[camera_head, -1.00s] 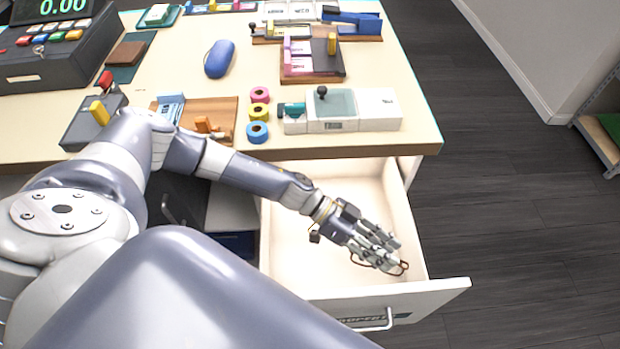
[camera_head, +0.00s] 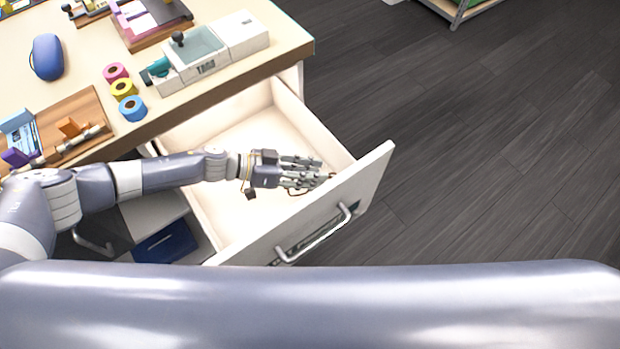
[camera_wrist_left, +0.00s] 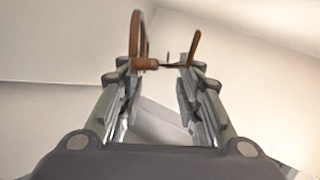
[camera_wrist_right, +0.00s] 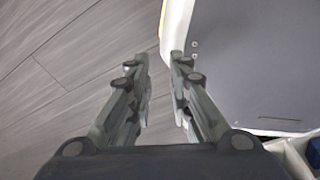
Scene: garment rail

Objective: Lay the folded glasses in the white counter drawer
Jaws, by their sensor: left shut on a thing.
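The white counter drawer (camera_head: 352,207) is pulled open below the counter, its pale inside showing. My left gripper (camera_head: 318,178) is over the front part of the drawer, close to its front panel. In the left wrist view my left gripper (camera_wrist_left: 158,75) is shut on the brown-framed glasses (camera_wrist_left: 143,50), which stick out past the fingertips. In the head view the glasses are mostly hidden by the fingers. Whether they touch the drawer floor I cannot tell. My right gripper (camera_wrist_right: 160,62) shows only in its wrist view, fingers apart with nothing between them.
The counter (camera_head: 180,120) holds tape rolls (camera_head: 122,88), a white and teal box (camera_head: 205,55), a blue case (camera_head: 47,57) and a wooden tray (camera_head: 75,115). Below is a blue item (camera_head: 165,243) in an open compartment. Dark floor (camera_head: 480,140) is free at right.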

